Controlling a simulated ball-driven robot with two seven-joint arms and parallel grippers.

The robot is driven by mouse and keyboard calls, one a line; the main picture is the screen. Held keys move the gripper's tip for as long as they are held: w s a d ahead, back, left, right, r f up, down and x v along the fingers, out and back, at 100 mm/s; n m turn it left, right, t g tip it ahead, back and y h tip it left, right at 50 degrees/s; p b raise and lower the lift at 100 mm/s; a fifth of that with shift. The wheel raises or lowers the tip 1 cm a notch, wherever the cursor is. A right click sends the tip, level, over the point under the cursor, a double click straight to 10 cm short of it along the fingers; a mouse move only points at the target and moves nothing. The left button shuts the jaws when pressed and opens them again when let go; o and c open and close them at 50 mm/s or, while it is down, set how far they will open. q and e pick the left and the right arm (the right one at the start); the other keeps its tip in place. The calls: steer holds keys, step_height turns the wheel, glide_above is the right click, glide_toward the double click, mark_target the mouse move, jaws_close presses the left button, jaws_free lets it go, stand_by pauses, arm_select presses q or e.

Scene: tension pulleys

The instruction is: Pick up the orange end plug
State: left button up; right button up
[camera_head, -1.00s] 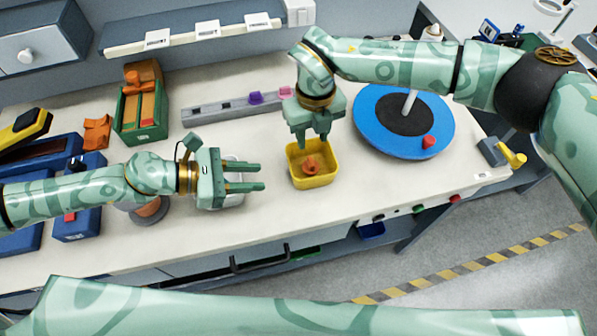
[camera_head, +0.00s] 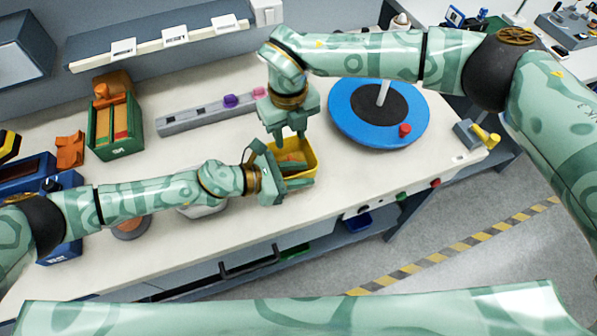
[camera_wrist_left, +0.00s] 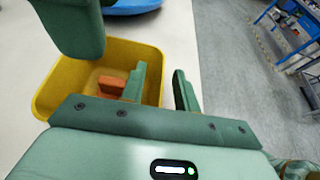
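The orange end plug (camera_head: 292,158) lies in a yellow bin (camera_head: 313,152). In the head view it is partly hidden by my grippers. In the left wrist view the plug (camera_wrist_left: 110,86) shows inside the bin (camera_wrist_left: 50,92), beside my left gripper's near finger.
A blue round turntable (camera_head: 345,118) stands right of the bin. A grey rail (camera_head: 190,118) with purple and pink pieces lies behind. A green box (camera_head: 118,150) stands at left. The bench front edge is close. My two grippers are very close together.

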arm_select(q)
jaws_close()
arm_select(e)
step_height(320, 180, up, 3)
steer(key=m, duration=0.2)
arm_select(q)
steer(key=shift+s, duration=0.1)
arm_select(e)
glide_above(291, 158)
steer(key=f, duration=0.6)
steer(key=shift+w+d, duration=0.25)
steer(key=shift+w, duration=0.05)
steer(key=f, duration=0.4)
steer(key=shift+s+a+f, duration=0.25)
steer(key=shift+s+f, duration=0.1)
steer(key=shift+s, duration=0.05)
steer(key=shift+f, duration=0.45)
